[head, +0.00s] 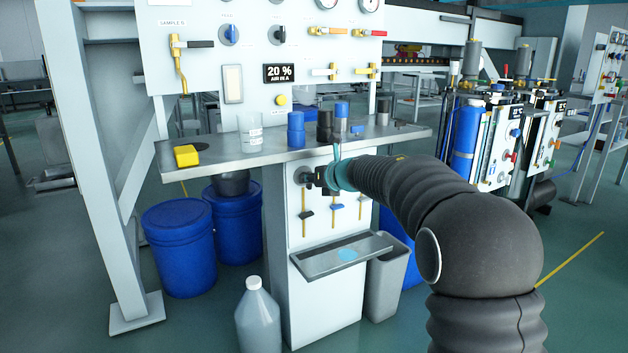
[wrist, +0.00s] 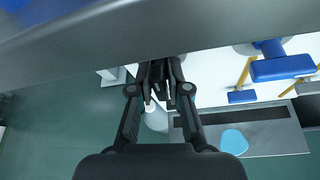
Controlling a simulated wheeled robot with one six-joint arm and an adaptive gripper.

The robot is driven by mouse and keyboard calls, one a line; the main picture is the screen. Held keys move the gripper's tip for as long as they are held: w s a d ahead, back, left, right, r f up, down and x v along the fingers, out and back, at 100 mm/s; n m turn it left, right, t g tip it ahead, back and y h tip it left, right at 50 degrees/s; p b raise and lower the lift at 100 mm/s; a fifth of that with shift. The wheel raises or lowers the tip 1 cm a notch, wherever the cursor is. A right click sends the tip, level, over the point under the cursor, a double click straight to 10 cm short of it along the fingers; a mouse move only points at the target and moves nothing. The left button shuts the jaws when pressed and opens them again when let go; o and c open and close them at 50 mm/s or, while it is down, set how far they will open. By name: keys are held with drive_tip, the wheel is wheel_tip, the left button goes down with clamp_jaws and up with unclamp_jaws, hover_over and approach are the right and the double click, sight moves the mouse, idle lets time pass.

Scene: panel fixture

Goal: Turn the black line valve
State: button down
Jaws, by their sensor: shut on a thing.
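My gripper (head: 310,178) is under the steel shelf, at the upper left of the white lower panel. In the wrist view, its fingers (wrist: 161,88) are close together around a dark part just below the shelf edge. That part is the black line valve (wrist: 157,72); its shape is mostly hidden by the fingers. How far it is turned cannot be told. To its right, blue-handled valves on yellow pipes show in the wrist view (wrist: 283,67) and the head view (head: 337,206). They are clear of the fingers.
The shelf (head: 225,159) overhangs my gripper closely. A tray (head: 318,264) juts from the panel below. A grey bin (head: 387,285), a plastic jug (head: 259,318) and blue drums (head: 180,250) stand around the panel base. Open floor lies in front.

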drive_tip(key=shift+w+d+r, duration=0.1)
drive_tip(key=shift+d, duration=0.1)
drive_tip(key=c, duration=1.2)
unclamp_jaws()
drive_tip(key=shift+d, duration=0.1)
drive_tip(key=shift+a, duration=0.2)
drive_tip(key=v, duration=1.2)
